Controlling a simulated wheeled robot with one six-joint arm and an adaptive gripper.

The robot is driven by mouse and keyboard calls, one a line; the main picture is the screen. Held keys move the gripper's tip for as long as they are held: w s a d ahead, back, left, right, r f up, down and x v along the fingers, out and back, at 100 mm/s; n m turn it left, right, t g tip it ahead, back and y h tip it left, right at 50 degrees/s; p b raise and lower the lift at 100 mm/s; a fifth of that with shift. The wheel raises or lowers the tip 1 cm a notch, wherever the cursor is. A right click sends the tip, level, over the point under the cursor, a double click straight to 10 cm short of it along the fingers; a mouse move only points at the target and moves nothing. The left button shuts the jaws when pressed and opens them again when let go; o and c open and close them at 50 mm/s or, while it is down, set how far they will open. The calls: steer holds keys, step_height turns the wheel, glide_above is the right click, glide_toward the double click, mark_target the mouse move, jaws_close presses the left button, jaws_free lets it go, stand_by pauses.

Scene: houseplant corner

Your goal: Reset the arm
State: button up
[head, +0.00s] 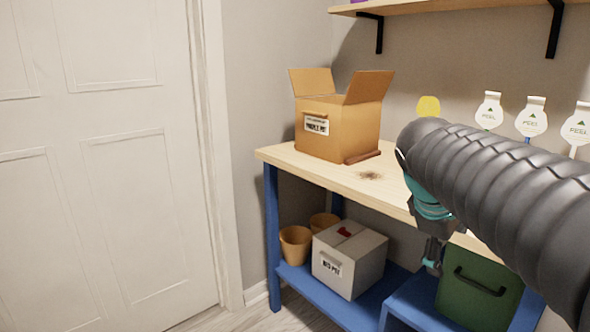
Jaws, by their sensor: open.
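My arm (500,180), in a black ribbed sleeve, comes in from the right edge of the head view. It bends down in front of the wooden table. My gripper (432,266) hangs small and dark below a teal wrist band, in front of the lower shelf, left of a green box. It is open and nothing shows between its fingers. The arm hides part of the tabletop and its front edge.
An open cardboard box (340,130) stands on the table (290,158) beside scattered soil (370,175). Labelled white tags (489,110) and a yellow one (428,106) stand behind. Below are orange pots (295,245), a white box (350,260) and the green box (478,300). A door (100,160) is left.

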steer(key=s+a+f+m+t+y, duration=0.2)
steer(key=s+a+f+m+y, duration=0.3)
steer(key=s+a+f+m, duration=0.3)
steer(key=s+a+f+p, duration=0.1)
steer(key=s+a+f, duration=0.1)
steer(key=s+f, duration=0.2)
steer(key=shift+s, duration=0.85)
